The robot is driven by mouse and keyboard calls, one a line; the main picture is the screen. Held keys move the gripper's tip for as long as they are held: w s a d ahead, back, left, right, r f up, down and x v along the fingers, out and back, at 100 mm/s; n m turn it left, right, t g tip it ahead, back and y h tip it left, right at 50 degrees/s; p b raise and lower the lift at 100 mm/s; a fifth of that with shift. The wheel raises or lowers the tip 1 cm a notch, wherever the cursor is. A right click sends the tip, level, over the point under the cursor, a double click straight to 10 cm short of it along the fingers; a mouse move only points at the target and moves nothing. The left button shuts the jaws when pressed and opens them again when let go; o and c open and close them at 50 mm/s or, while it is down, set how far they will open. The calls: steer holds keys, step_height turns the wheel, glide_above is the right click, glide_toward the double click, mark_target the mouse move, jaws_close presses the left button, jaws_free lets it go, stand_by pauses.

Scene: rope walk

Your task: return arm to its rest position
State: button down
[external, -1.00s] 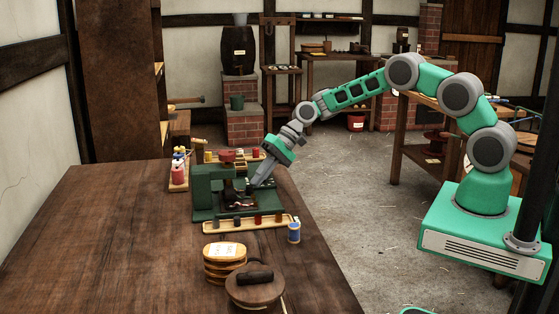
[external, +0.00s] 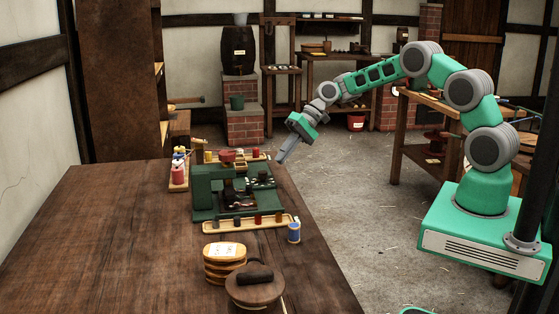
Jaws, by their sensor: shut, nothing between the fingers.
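My arm is green and grey and reaches left from my base at the right. My gripper (external: 281,158) is shut and empty. It points down and left, in the air near the table's right edge. It is apart from the green machine (external: 222,195) on the table, up and to the right of it. Small dark and light parts lie in the machine's bed, too small to make out.
The wooden table (external: 110,240) holds a tray of coloured pegs (external: 250,223), a blue spool (external: 294,232), a banded wooden tub (external: 225,262), a round lidded wooden item (external: 255,290) and bottles (external: 178,168). Open floor (external: 340,200) lies between the table and my base.

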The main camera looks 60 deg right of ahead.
steer(key=v, duration=0.2)
steer(key=shift+d+r, duration=0.15)
steer(key=shift+r, duration=0.05)
